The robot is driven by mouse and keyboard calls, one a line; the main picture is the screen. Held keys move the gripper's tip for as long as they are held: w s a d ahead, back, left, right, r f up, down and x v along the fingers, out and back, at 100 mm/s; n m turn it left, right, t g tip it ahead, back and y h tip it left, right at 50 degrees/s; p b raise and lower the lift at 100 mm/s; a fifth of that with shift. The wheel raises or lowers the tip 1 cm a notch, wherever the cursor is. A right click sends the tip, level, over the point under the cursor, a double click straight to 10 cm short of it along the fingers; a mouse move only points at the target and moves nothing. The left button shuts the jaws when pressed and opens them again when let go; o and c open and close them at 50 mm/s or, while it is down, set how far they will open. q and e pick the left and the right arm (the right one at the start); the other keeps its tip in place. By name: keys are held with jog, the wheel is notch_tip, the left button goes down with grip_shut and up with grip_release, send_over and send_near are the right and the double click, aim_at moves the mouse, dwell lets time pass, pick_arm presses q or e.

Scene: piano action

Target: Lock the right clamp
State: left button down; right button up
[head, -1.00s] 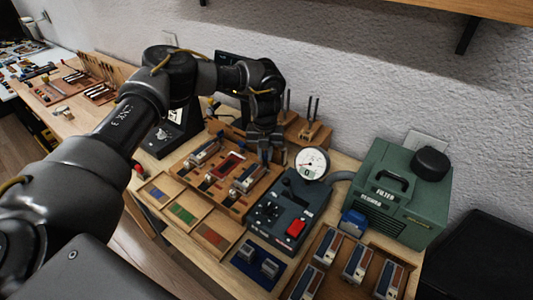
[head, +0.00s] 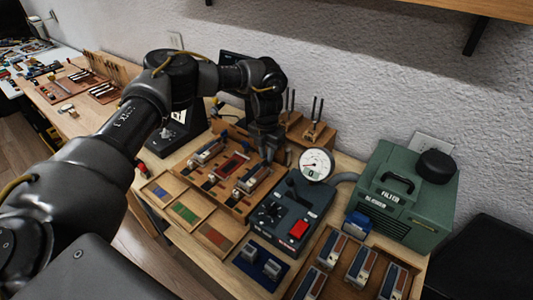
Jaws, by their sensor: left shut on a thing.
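A wooden fixture board (head: 206,196) lies on the bench with metal clamps on it and a red piece (head: 231,166) in the middle. The right clamp (head: 251,179) is the metal one on the board's right side, lying at a slant. My left gripper (head: 269,154) points down at the far end of this clamp, fingers closed. It appears shut on the clamp's far end; the dark fingers and hand hide the exact contact and the lever position. My right gripper is out of view.
A dark control box (head: 290,210) with a red button and a round gauge (head: 316,164) stands close on the right. A green filter box (head: 408,197) is beyond. Wooden trays (head: 213,236) lie in front. Tuning forks (head: 315,118) stand in a block behind the gripper.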

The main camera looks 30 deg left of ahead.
pick_arm(q)
jog(key=shift+w, duration=0.15)
jog(key=c, duration=1.7)
grip_release()
jog(key=o, duration=0.4)
jog(key=shift+w+f, duration=0.1)
jog(key=shift+r, duration=0.4)
notch_tip(320, 180, up, 10)
jog(key=shift+r+b, duration=0.1)
jog(key=shift+b, duration=0.7)
